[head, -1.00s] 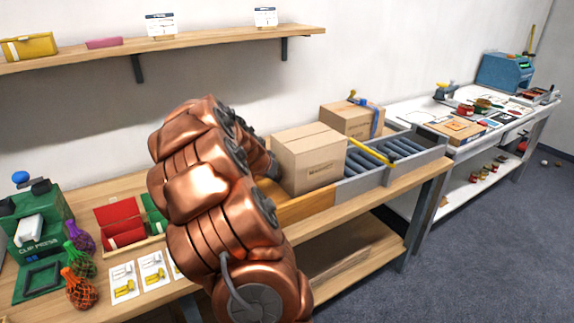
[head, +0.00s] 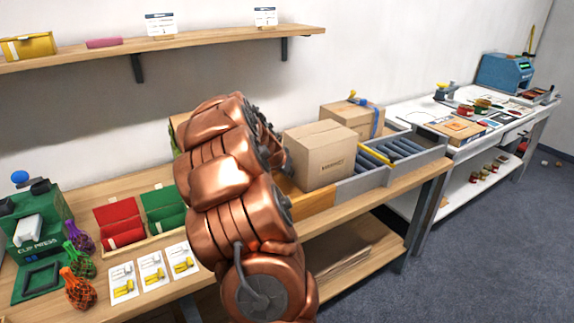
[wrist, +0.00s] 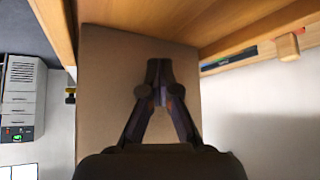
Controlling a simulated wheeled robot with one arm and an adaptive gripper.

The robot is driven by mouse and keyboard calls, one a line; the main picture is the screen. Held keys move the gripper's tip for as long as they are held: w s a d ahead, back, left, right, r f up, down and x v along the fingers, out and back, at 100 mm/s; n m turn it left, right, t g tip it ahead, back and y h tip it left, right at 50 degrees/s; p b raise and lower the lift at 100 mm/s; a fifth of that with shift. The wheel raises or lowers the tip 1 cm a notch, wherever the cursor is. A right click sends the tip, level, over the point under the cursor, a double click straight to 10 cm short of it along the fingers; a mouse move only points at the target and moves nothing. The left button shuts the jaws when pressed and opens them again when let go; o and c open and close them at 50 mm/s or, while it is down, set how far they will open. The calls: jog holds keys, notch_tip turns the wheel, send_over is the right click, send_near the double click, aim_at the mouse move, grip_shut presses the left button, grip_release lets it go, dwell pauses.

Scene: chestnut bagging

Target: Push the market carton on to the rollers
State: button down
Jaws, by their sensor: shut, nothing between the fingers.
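The market carton (head: 318,160) is a closed brown box, upright on the bench. It stands where the wooden board (head: 308,201) meets the grey roller frame (head: 362,185); its footing on the rollers (head: 400,148) is hidden. In the wrist view the carton's flat face (wrist: 105,75) fills the middle. My gripper (wrist: 160,95) is shut and empty, its tips up against or very near that face; contact cannot be told. In the head view my arm covers most of the gripper, at the carton's left side.
A second carton (head: 352,117) with blue tape stands behind. A yellow bar (head: 376,155) lies across the rollers, just right of the market carton. Rollers further right are clear.

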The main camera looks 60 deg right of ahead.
jog(key=shift+s+d+b, duration=0.1)
jog(key=shift+s+d, duration=0.65)
jog(key=shift+d, duration=0.35)
jog(key=shift+s+d+b, duration=0.15)
jog(key=shift+s+d, duration=0.65)
jog(key=shift+d, duration=0.35)
jog(key=shift+s+d+b, duration=0.1)
jog(key=shift+s+d, duration=0.65)
jog(key=shift+d, duration=0.35)
jog(key=shift+s+d, duration=0.4)
jog(key=shift+d, duration=0.2)
jog(key=shift+s+d, duration=0.35)
jog(key=shift+d, duration=0.2)
notch_tip(320, 180, up, 16)
send_over(313, 135)
jog(key=shift+s+a+p, duration=0.1)
jog(key=shift+p, duration=0.2)
